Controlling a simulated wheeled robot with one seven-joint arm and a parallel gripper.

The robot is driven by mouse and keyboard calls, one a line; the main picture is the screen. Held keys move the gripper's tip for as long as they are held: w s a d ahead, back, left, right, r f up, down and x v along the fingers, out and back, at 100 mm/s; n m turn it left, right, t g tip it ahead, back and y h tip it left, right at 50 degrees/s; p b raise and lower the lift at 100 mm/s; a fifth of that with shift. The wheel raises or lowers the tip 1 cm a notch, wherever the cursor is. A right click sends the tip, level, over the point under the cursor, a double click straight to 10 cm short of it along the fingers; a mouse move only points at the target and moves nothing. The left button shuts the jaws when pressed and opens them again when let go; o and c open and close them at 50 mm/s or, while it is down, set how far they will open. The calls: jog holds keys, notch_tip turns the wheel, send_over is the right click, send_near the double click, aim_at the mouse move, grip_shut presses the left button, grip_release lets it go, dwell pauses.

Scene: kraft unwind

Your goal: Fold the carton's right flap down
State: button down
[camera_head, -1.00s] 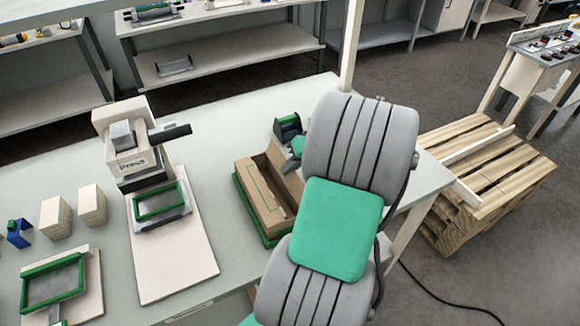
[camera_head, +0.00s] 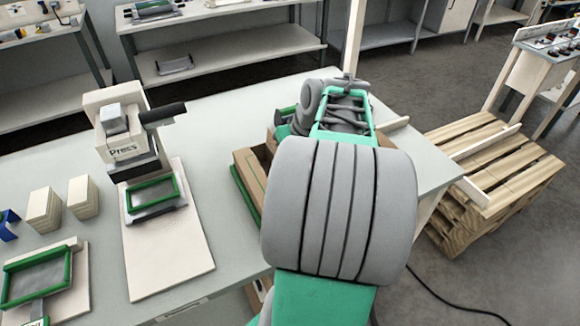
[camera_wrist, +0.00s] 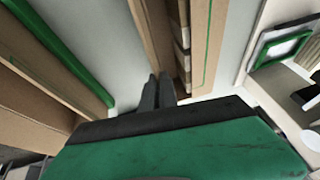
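The brown carton (camera_head: 247,168) stands on the table, mostly hidden behind my arm in the head view. A green edge (camera_head: 240,188) runs along its left base. In the wrist view, a brown cardboard panel with a thin green line (camera_wrist: 207,45) lies right of centre, and another brown panel (camera_wrist: 45,75) lies at left beside a green strip (camera_wrist: 62,50). I cannot tell which is the right flap. My gripper (camera_wrist: 158,90) has its two dark fingers together, with nothing visible between them. Its tips appear close to the middle cardboard edge; contact is unclear.
The press (camera_head: 130,130) stands left of the carton on a pale board (camera_head: 170,250). Two pale stacks (camera_head: 62,207) and a green-framed plate (camera_head: 38,278) are farther left. A wooden pallet (camera_head: 490,170) stands beyond the table's right edge. The table behind the press is clear.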

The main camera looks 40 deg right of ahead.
jog(key=shift+w+a+f+n+g+h+b, duration=0.3)
jog(key=shift+a+n+g+h, duration=0.35)
jog(key=shift+h, duration=1.4)
jog(key=shift+w+a+f+n+g+h+b, duration=0.25)
jog(key=shift+a+h, duration=0.65)
jog(key=shift+h, duration=1.2)
jog(key=shift+w+a+f+n+g+h+b, duration=0.25)
jog(key=shift+a+f+n+g+h, duration=0.45)
jog(key=shift+h, duration=1.35)
jog(key=shift+s+a+r, duration=0.1)
jog(key=shift+r, duration=0.1)
jog(key=c, duration=1.6)
grip_release()
jog(key=shift+c, duration=0.2)
